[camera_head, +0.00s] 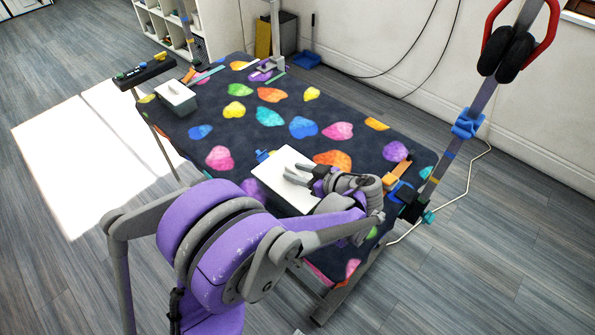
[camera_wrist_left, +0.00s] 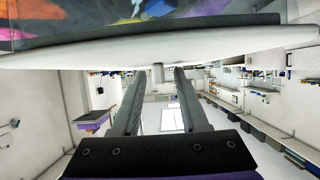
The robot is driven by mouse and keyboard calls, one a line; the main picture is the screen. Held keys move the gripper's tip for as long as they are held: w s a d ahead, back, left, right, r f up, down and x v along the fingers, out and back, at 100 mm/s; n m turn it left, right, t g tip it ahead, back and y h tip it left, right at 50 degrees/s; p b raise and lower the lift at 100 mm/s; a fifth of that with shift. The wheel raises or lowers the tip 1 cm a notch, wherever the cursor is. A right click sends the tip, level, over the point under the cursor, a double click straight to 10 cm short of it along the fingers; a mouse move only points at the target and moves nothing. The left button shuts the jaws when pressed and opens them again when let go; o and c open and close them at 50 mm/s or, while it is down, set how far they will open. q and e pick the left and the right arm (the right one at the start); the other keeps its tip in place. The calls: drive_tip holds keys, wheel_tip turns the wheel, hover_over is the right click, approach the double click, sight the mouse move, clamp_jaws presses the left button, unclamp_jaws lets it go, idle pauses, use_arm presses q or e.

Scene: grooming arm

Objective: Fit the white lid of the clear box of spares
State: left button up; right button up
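A flat white lid-like panel (camera_head: 277,183) lies near the front of the patterned table. It also shows edge-on in the left wrist view (camera_wrist_left: 80,54), with a small grey knob (camera_wrist_left: 158,72) on it. My left gripper (camera_head: 292,173) reaches over the panel from the right. In the left wrist view its two fingers (camera_wrist_left: 158,72) are apart, with the knob between their tips and gaps on both sides. I cannot make out a clear box under the panel. My right gripper is out of view.
Thin tools (camera_head: 209,74) lie at the back. The middle of the table (camera_head: 235,125) is clear.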

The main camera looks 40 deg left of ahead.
use_arm(q)
drive_tip(key=shift+d, duration=0.1)
drive_tip(key=v, duration=1)
drive_tip(key=shift+d+r+p, duration=0.2)
drive_tip(key=shift+d+p, duration=0.1)
drive_tip(key=shift+s, duration=0.1)
